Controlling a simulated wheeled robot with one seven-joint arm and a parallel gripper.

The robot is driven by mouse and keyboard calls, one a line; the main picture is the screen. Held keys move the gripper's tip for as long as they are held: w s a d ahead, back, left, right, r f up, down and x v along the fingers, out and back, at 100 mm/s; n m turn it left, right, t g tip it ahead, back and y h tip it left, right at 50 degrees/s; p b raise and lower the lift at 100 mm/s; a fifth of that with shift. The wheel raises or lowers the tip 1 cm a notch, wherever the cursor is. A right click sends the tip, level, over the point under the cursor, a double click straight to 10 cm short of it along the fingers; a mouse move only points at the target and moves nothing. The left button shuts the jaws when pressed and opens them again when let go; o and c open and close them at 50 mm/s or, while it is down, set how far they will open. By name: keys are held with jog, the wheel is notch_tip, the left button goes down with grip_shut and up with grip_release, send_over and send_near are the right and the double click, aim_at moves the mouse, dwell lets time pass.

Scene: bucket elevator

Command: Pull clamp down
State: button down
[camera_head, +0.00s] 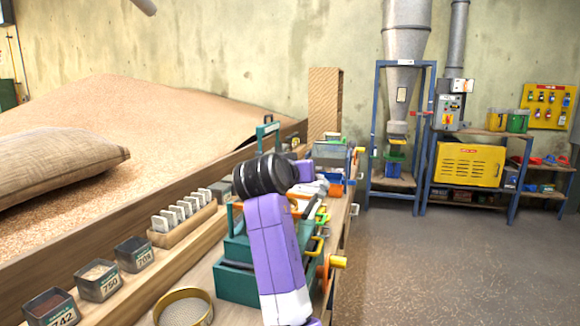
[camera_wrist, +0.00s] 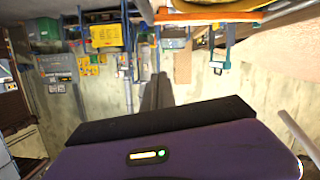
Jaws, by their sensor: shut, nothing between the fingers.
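Orange clamp-like fittings with yellow ends sit along the right edge of the wooden bench (camera_head: 225,270). The nearest has a yellow end (camera_head: 338,261) and another yellow end (camera_head: 353,209) shows farther back. I cannot tell which of them is the task's clamp. My purple arm rises in front of the bench, with its black wrist joint over it. My gripper's fingers are hidden in the head view. In the wrist view my gripper (camera_wrist: 157,80) shows as dark fingers together, empty, pointing away from the purple hand. No clamp is seen touching them.
A green toolbox (camera_head: 236,282) stands on the bench behind my arm. Sample tins (camera_head: 98,281), a card rack (camera_head: 182,217) and a round sieve (camera_head: 183,308) lie to the left. Grain is heaped beyond. The floor (camera_head: 440,265) to the right is clear.

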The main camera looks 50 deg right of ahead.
aim_at(312, 204)
jog(key=f+m+b, duration=0.1)
jog(key=f, duration=0.1)
jog(key=s+f+m+b, duration=0.1)
jog(key=f, duration=0.1)
jog(key=s+f+t+b, duration=0.1)
jog(key=f+b, duration=0.1)
jog(key=shift+d+f+m+y, duration=0.3)
jog(key=shift+d+f+m, duration=0.05)
jog(key=shift+d+m, duration=0.05)
jog(key=shift+s+f+m+t+b, duration=0.15)
jog(key=shift+f+m+t+b, duration=0.2)
jog(key=shift+f+b, duration=0.45)
jog(key=shift+f, duration=0.5)
jog(key=s+a+r+p, duration=0.3)
jog(key=s+a+r, duration=0.1)
jog(key=a+r, duration=0.3)
jog(key=shift+p+v, duration=0.3)
jog(key=shift+v, duration=0.6)
jog(key=shift+r, duration=0.15)
